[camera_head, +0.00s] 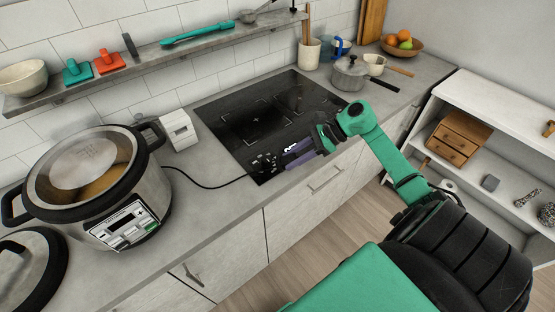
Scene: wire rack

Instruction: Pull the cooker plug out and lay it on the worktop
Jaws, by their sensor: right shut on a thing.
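The cooker (118,220) is a round steel pot with black handles, a clear lid and a white control panel, standing on the worktop (215,220) at the left. Its black cable (205,186) runs right to the dark plug (257,166). My right gripper (274,162) is shut on the plug, over the front left part of the black hob; the fingers hide part of it, and I cannot tell whether it touches the surface. A white socket box (179,130) stands right of the cooker, with no plug visible in it. My left gripper is out of view.
The black hob (255,118) lies right of the socket box. A dark-rimmed round lid (30,268) is at the lower left. A steel pot (350,74) and a fruit bowl (402,47) stand at the back. A shelf (150,58) hangs above.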

